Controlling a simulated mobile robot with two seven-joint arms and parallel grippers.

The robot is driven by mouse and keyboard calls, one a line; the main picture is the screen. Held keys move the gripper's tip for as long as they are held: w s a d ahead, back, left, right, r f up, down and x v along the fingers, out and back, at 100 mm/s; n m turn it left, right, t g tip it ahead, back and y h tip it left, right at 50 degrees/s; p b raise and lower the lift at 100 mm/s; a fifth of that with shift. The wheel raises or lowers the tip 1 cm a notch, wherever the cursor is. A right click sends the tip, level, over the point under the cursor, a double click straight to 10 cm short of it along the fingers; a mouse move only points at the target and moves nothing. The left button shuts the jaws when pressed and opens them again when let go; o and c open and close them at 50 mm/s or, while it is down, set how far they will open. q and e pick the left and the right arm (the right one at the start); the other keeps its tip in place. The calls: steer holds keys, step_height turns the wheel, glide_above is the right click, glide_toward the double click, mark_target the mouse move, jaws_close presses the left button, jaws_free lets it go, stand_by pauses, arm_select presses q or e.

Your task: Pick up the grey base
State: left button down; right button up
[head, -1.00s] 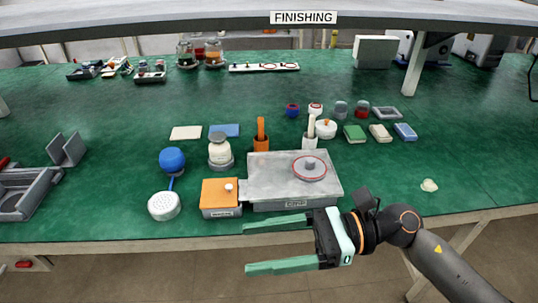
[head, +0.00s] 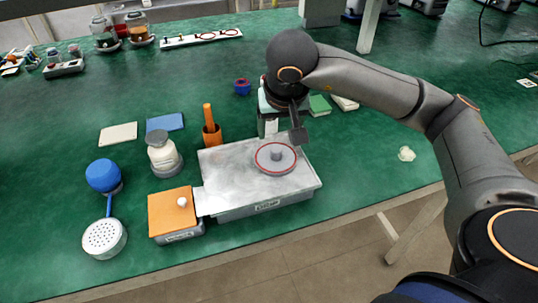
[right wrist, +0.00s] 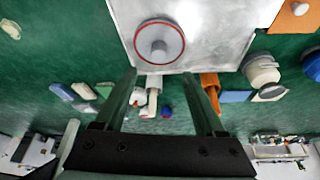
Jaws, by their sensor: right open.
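A round grey disc (head: 276,157) with a red rim and a raised knob lies on the metal plate of a grey unit (head: 238,172). It looks like the grey base, but I cannot be sure. It also shows at the top of the right wrist view (right wrist: 160,42). My right gripper (head: 269,127) points down just behind the plate. Its jaws are open and apart from the disc. In the right wrist view, a white holder (right wrist: 153,83) with a white handle shows between the open fingers (right wrist: 163,76). My left gripper is not in view.
An orange-topped block (head: 172,212) adjoins the plate. A jar (head: 164,156), a blue ball-shaped piece (head: 103,175), a perforated white head (head: 104,238) and an orange holder (head: 211,132) stand left. My right arm hides part of the table.

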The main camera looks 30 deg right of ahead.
mark_target(276, 149)
steer(key=x, duration=0.9)
steer(key=shift+w+d+f, duration=0.1)
steer(key=shift+d+f, duration=0.1)
steer(key=shift+f, duration=0.15)
jaws_close()
